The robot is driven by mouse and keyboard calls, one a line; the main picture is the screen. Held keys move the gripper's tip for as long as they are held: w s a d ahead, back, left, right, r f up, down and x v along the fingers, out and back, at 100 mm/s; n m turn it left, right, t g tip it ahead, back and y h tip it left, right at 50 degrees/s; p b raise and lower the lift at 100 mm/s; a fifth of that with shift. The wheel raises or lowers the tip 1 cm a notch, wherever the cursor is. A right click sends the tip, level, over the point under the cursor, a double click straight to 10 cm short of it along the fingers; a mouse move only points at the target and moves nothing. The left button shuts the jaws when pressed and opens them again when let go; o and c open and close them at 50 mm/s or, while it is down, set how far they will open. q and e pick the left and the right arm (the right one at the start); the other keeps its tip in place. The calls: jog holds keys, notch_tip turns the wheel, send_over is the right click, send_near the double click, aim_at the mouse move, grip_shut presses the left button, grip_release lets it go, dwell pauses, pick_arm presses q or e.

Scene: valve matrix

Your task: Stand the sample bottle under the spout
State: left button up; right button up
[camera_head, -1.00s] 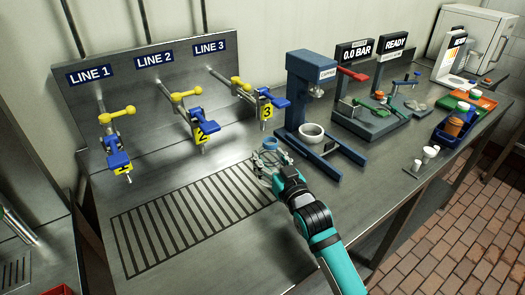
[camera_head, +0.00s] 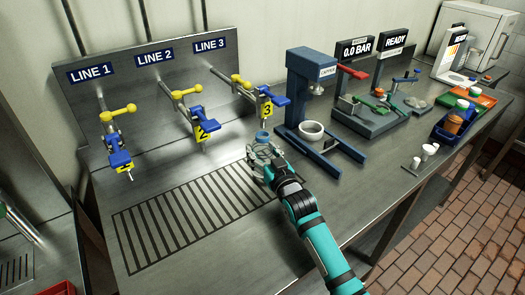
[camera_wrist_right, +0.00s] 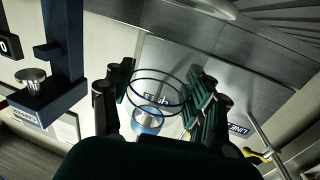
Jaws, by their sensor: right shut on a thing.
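The clear sample bottle (camera_wrist_right: 157,92) with a blue neck ring (camera_head: 262,136) is in my right gripper (camera_head: 263,160). In the right wrist view the gripper's fingers (camera_wrist_right: 158,96) are on both sides of the bottle, and letters show through it. In the head view the neck ring is just below the line 3 spout (camera_head: 264,121). I cannot tell whether it is directly beneath the spout, or whether the bottle's base touches the bench. The line 2 spout (camera_head: 205,150) and line 1 spout (camera_head: 131,177) are further left. My left gripper is not in view.
A slotted drain grate (camera_head: 190,222) lies in the bench below the spouts. The blue capper (camera_head: 308,92) with a white ring stands close to the right of the gripper. Pressure and ready stations (camera_head: 375,115) and coloured trays (camera_head: 480,97) are further right. The front-left bench is clear.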

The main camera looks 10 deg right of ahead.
jog(key=shift+s+f, duration=0.1)
jog(key=shift+f, duration=0.2)
jog(key=o, duration=1.2)
jog(key=shift+f, duration=0.2)
jog(key=shift+r, duration=0.15)
jog(key=s, duration=0.4)
jog(key=s+d+r, duration=0.1)
jog(key=s, duration=0.2)
jog(key=s+d+b, duration=0.1)
jog(key=s, duration=0.3)
jog(key=shift+s+d+r, duration=0.15)
jog(key=shift+s+r, duration=0.05)
jog(key=shift+s, duration=0.15)
